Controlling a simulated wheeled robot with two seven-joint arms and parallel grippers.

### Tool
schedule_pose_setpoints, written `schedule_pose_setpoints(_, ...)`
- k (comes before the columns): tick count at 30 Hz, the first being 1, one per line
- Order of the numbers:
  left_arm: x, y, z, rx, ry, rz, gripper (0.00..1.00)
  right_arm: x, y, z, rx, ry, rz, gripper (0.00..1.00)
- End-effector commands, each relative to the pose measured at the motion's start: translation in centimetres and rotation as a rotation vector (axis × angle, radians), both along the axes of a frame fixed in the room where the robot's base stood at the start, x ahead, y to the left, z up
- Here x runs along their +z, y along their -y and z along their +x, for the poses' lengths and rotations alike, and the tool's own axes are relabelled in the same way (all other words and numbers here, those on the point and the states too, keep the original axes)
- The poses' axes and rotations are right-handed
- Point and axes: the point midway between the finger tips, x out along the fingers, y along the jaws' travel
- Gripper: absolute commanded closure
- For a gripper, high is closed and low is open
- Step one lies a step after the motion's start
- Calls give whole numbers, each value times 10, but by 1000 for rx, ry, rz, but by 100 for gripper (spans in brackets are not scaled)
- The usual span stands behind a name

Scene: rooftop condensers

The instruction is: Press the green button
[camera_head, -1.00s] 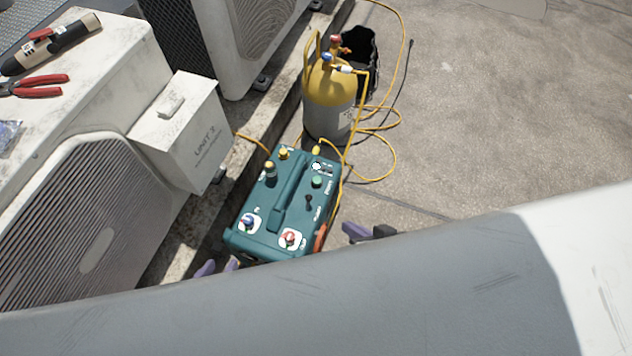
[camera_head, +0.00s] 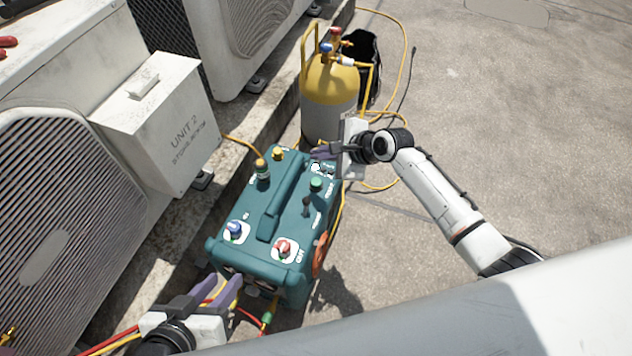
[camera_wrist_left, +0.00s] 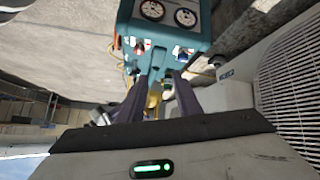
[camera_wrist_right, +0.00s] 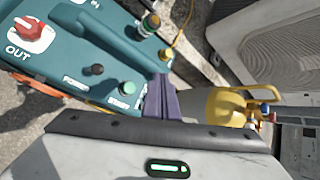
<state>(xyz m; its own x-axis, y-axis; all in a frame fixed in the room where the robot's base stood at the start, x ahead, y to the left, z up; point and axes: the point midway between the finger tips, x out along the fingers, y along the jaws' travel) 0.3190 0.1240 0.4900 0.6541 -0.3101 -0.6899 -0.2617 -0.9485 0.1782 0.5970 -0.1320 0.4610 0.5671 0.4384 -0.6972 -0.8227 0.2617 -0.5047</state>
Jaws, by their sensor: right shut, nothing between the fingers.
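The green button (camera_head: 316,184) is a small round cap on top of the teal machine (camera_head: 213,252), near its far right corner. It also shows in the right wrist view (camera_wrist_right: 127,88), beside a START label. My right gripper (camera_head: 322,153) is shut and empty, over the machine's far right end, just beyond the button. In the right wrist view its purple fingertips (camera_wrist_right: 160,82) are to the right of the button, apart from it. My left gripper (camera_head: 222,286) is open at the machine's near end, with a yellow fitting (camera_wrist_left: 153,96) showing between its fingers; contact is unclear.
A black toggle (camera_head: 307,205), a red knob (camera_head: 283,248) and a blue knob (camera_head: 235,229) share the machine's top. A yellow-grey cylinder (camera_head: 328,105) stands behind. The UNIT 2 box (camera_head: 165,130) is at left. Hoses lie around; open ground is at right.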

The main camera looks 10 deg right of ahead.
Motion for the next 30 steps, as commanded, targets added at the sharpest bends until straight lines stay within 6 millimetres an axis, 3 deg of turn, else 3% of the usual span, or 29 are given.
schedule_pose_setpoints(5, -7, 3, 2, -17, -12, 2, 69, -8, 0, 0, 2, 2, -2, 100)
schedule_pose_setpoints(11, -25, 18, 7, -92, -63, 8, 69, -33, 1, 0, 2, 2, -3, 100)
schedule_pose_setpoints(15, -21, 31, 10, -124, -43, -38, 69, -51, 1, 0, 1, 3, -3, 100)
schedule_pose_setpoints(21, 4, 48, 15, -128, 42, -148, 69, -70, 1, 0, 1, 3, -4, 100)
schedule_pose_setpoints(30, 18, 53, 16, -129, 71, -186, 69, -87, 0, 0, 2, 2, -2, 100)
